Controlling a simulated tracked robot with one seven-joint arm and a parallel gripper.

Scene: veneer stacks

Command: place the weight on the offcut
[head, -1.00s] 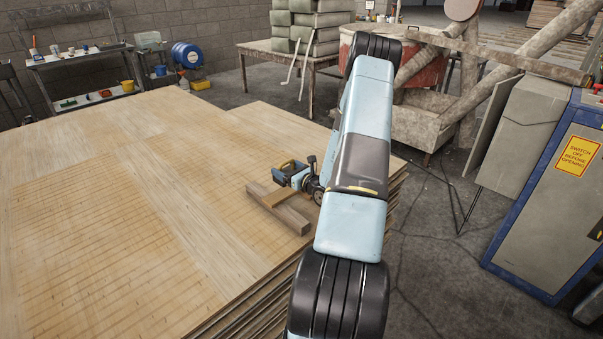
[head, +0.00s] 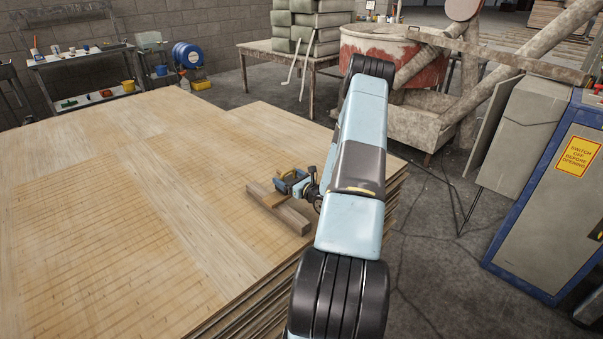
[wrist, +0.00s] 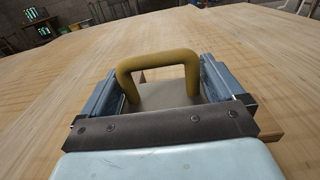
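The weight (wrist: 158,58) has a thick yellow arched handle over a grey body in the wrist view. My gripper (wrist: 160,85) has one blue finger against each side of it and is shut on it. In the head view my gripper (head: 291,183) holds the weight, its yellow handle (head: 292,173) showing between the fingers, right over the offcut. The offcut (head: 291,219) is a brown wooden strip lying on the veneer stack, partly hidden by the gripper and weight. I cannot tell whether the weight touches it.
The pale veneer stack (head: 120,230) is wide and bare to the left of the offcut; its edge drops off at the right. A blue-edged cabinet (head: 545,200) stands at right. A table with stacked sacks (head: 310,35) and a red tub (head: 420,70) are behind.

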